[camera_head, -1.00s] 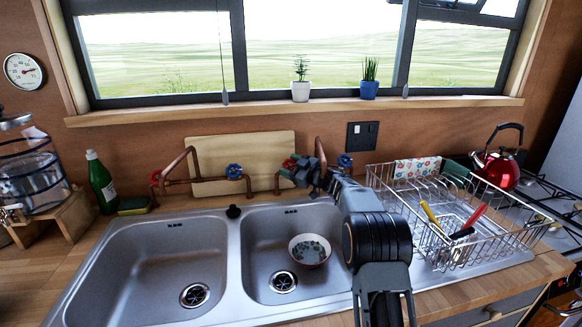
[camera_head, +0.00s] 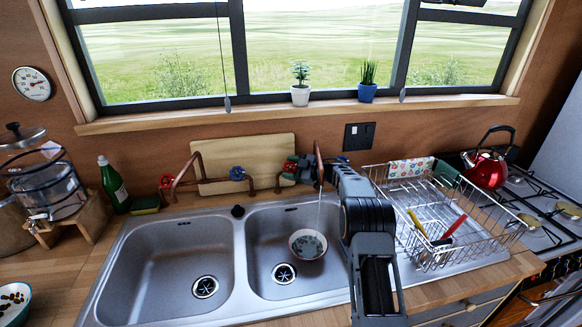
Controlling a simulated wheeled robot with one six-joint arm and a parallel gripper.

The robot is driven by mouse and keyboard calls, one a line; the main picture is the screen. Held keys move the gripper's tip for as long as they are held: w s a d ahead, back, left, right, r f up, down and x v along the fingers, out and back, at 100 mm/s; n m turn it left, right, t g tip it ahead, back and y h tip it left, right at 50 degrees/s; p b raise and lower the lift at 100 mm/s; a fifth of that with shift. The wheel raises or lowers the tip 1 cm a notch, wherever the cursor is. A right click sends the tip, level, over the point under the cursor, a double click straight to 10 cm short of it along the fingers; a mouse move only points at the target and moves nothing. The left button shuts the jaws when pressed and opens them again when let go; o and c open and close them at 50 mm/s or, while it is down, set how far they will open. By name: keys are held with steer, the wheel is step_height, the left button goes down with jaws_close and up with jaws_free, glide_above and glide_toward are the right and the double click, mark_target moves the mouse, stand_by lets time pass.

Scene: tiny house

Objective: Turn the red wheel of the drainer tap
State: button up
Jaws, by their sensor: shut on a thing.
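The right copper tap, nearest the dish drainer, has a red wheel (camera_head: 290,164) on its left side and a blue wheel (camera_head: 343,160) on its right. My gripper (camera_head: 297,168) is at the red wheel, reaching from the right, and is shut on it. My gripper and arm hide part of the tap and wheel. The tap's spout (camera_head: 318,155) rises behind my gripper. A thin pale stream, looking like water, falls below it towards a bowl (camera_head: 308,244) in the right basin. The left tap has its own red wheel (camera_head: 166,181) and blue wheel (camera_head: 237,173).
A wire dish drainer (camera_head: 450,215) with utensils stands right of my arm. A red kettle (camera_head: 486,171) sits on the stove behind it. A cutting board (camera_head: 245,155) leans on the wall behind the taps. The left basin (camera_head: 175,255) is empty.

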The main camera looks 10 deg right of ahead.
steer(key=o, duration=0.9)
steer(key=b+v, duration=0.2)
steer(key=v, duration=1.1)
steer(key=shift+s+d+r, duration=0.1)
steer(key=shift+s+d, duration=0.1)
steer(key=shift+d, duration=0.1)
